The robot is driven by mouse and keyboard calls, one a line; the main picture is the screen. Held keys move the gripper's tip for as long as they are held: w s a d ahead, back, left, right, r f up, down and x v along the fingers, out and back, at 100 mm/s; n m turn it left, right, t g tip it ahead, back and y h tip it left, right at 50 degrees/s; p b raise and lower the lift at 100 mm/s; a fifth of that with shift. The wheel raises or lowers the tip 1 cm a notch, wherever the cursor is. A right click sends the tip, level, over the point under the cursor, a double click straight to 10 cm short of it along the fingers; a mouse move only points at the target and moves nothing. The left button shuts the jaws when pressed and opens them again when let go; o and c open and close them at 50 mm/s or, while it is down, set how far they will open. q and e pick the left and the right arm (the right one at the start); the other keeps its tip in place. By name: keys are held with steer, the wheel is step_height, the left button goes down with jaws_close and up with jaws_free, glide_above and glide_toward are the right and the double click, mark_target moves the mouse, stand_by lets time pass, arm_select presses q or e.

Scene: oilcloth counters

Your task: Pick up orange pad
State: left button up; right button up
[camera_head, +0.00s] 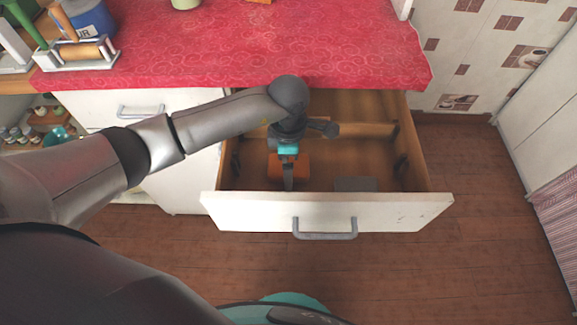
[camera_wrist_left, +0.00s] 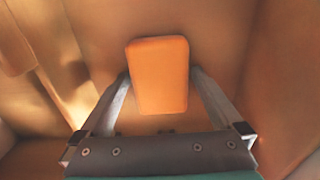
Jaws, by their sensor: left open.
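The orange pad (camera_head: 301,168) lies in the open drawer, left of its middle. In the head view my left gripper (camera_head: 288,183) points down into the drawer and covers part of the pad. In the left wrist view the pad (camera_wrist_left: 159,72) shows whole, as a rounded orange block. The open fingers of my left gripper (camera_wrist_left: 159,78) show on either side of the pad's lower part, with nothing held between them. I cannot tell how far the fingertips are above the pad. My right gripper is not in view.
The open drawer's white front (camera_head: 385,211) and wooden sides surround the gripper. A grey flat block (camera_head: 355,184) lies to the right in the drawer. The counter with a red oilcloth (camera_head: 220,45) overhangs behind. A wooden roller in a holder (camera_head: 80,52) stands at the left.

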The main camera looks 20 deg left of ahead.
arm_select(q)
steer(key=shift+c, duration=0.2)
steer(key=c, duration=1.1)
steer(key=shift+r, duration=0.2)
